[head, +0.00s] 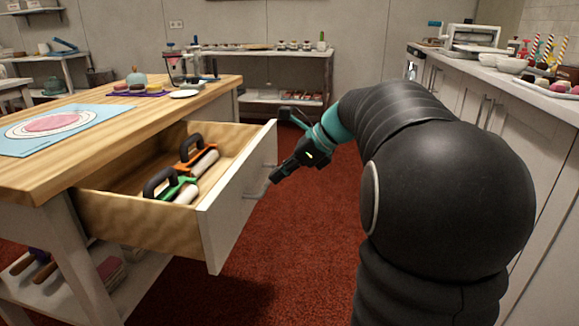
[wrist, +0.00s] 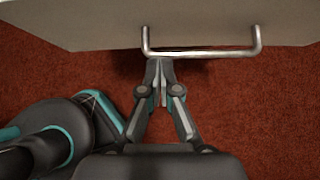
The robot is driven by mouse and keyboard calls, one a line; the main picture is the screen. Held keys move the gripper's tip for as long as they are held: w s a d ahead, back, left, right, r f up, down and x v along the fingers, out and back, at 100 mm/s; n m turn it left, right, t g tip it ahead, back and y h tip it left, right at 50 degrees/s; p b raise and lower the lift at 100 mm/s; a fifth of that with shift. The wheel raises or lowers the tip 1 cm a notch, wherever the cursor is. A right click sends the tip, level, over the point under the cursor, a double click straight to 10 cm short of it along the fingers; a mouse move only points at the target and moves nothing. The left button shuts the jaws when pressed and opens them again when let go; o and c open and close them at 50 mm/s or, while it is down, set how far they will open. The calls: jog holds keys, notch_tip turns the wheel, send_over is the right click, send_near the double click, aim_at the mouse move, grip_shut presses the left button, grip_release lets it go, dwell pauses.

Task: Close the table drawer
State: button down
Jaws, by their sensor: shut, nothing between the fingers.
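The table drawer (head: 240,192) is pulled well out of the wooden-topped table (head: 205,98) in the head view. My gripper (head: 274,178) is at the outer side of the drawer front, close to the handle. In the wrist view my gripper (wrist: 159,64) has its fingertips together, just at or below the handle bar, left of its middle. I cannot tell whether they touch it.
A blue mat (head: 50,128) with a pink and white round design lies on the tabletop. A counter (head: 500,80) with cabinets runs along the right. A side table (head: 270,62) stands at the back. Red carpet (head: 300,245) is clear between table and counter.

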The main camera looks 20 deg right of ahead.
aim_at(246, 186)
jog(key=w+a, duration=0.1)
jog(key=a+f, duration=0.1)
jog(key=w+a, duration=0.1)
jog(key=shift+w+a+f, duration=0.35)
jog(key=shift+f, duration=0.05)
jog(key=shift+w+a, duration=0.35)
jog(key=shift+a, duration=0.1)
